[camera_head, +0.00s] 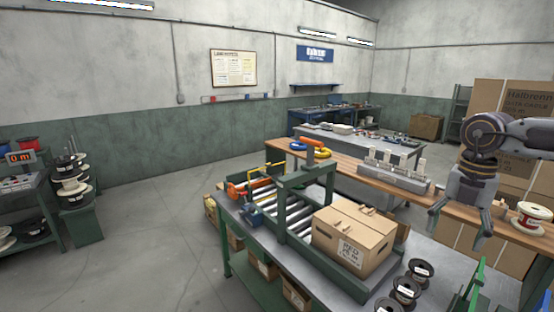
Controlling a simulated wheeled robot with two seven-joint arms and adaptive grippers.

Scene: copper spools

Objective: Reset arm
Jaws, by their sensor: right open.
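My right gripper (462,221) comes in from the right edge on a dark grey arm. It points down, its two fingers are apart, and nothing shows between them. It hangs in front of the wooden bench at the right, left of a spool with red windings (531,217). Several dark spools (406,290) stand on the grey table (226,214) below and to the left of it. A closed cardboard box (352,240) sits on the roller conveyor (289,216) further left. My left gripper is not in view.
A wooden bench (345,163) holds a grey fixture (393,177) with several upright pieces. Stacked cartons (505,98) stand behind my right arm. A green upright piece (476,284) rises near the lower right. A rack of spools (69,187) stands far left. Open floor lies between.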

